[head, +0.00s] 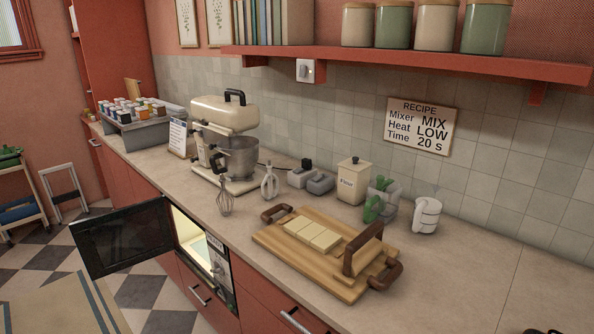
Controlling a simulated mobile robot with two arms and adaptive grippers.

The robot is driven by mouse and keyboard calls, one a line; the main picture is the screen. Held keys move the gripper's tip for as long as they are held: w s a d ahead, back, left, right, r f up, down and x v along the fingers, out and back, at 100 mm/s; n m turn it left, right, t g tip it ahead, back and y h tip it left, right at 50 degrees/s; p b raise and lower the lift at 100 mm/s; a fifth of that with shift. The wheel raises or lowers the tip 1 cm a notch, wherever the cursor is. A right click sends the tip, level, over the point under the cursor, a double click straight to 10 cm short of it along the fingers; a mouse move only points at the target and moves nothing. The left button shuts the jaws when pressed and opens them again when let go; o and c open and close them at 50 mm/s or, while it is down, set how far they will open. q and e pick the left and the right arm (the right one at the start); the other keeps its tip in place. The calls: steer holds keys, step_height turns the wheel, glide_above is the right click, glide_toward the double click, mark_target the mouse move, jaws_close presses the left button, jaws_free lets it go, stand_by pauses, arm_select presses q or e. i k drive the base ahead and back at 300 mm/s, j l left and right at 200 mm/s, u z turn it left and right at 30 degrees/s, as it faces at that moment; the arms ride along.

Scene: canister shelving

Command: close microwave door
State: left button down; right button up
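The microwave (218,262) is built into the red cabinets under the counter, at the lower left of the head view. Its dark door (120,238) is hinged at the left and stands wide open, swung out to the left over the floor. The lit, pale inside (190,232) shows, and I see nothing clearly in it. The control panel is at the right of the opening. Neither of my grippers is in view.
On the counter (450,285) stand a cream stand mixer (225,115), two whisks, a flour canister (353,181) and a wooden board (285,250) with pale blocks. A red drawer (270,300) adjoins the microwave. A rug (60,305) lies on the checkered floor in front.

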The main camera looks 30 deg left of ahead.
mark_target(110, 243)
steer(key=j+z, duration=0.1)
steer(key=j, duration=0.75)
steer(key=j+z, duration=0.1)
steer(key=j, duration=0.75)
steer(key=k+j+z, duration=0.15)
steer(key=j, duration=0.75)
steer(key=j+z, duration=0.1)
steer(key=j, duration=0.35)
steer(key=k+j+z, duration=0.1)
steer(key=j, duration=0.35)
steer(key=k+j+z, duration=0.1)
steer(key=j, duration=0.35)
steer(key=k+j, duration=0.1)
steer(key=j, duration=0.35)
steer(key=k+j+z, duration=0.15)
steer(key=j, duration=0.25)
steer(key=k+j+z, duration=0.1)
steer(key=j, duration=0.35)
steer(key=k+j+z, duration=0.1)
steer(key=j, duration=0.3)
